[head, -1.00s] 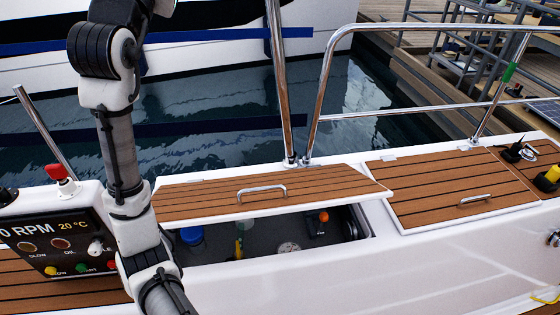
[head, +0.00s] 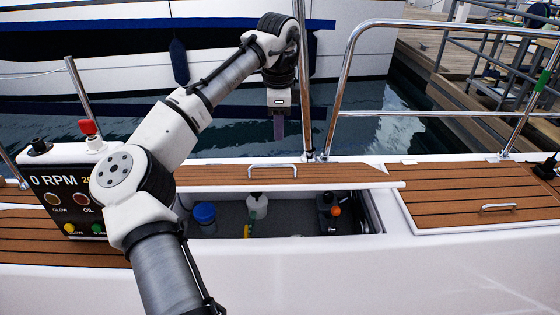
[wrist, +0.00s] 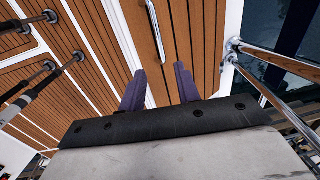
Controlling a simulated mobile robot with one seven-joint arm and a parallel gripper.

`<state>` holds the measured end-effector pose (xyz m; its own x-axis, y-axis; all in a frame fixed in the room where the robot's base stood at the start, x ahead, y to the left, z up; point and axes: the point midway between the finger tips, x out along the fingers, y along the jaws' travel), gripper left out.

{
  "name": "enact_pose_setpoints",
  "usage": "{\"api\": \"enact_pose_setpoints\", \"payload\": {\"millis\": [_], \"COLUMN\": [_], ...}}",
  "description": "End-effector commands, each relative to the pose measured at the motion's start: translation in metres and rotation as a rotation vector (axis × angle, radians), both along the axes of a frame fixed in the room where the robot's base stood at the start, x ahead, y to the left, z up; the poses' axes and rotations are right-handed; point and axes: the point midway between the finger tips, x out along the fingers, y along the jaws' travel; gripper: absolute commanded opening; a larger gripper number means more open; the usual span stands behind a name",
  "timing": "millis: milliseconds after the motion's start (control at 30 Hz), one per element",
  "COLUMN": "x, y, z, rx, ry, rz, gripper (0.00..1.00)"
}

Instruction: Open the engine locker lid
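The engine locker lid (head: 225,176), white-edged with teak planks, is partly raised at a shallow tilt. The locker interior (head: 285,218) shows under its front edge. A chrome lid handle (head: 273,170) sits on its top face. My gripper (head: 279,140) hangs fingers down above and behind the lid, apart from the handle. In the wrist view its two purple fingers (wrist: 160,90) are spread with nothing between them. The handle (wrist: 156,35) shows beyond the fingertips.
Inside the locker are a blue-capped container (head: 204,214), a white bottle (head: 257,207) and an orange-topped part (head: 335,210). Chrome rail posts (head: 305,90) rise close behind the lid, near my gripper. A closed teak hatch (head: 480,200) lies right, an engine panel (head: 65,200) left.

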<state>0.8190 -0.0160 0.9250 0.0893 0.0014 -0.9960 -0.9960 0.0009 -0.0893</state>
Motion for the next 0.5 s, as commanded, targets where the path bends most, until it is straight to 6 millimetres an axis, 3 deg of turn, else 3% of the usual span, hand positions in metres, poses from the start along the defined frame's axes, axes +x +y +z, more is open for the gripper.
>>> {"api": "enact_pose_setpoints", "payload": {"millis": [300,500], "x": [0.006,0.009], "y": [0.000,-0.001], "z": [-0.069,-0.097], "rx": [0.001,-0.001], "ry": [0.000,-0.001], "rz": [0.002,0.001], "gripper": [0.32,0.32]}}
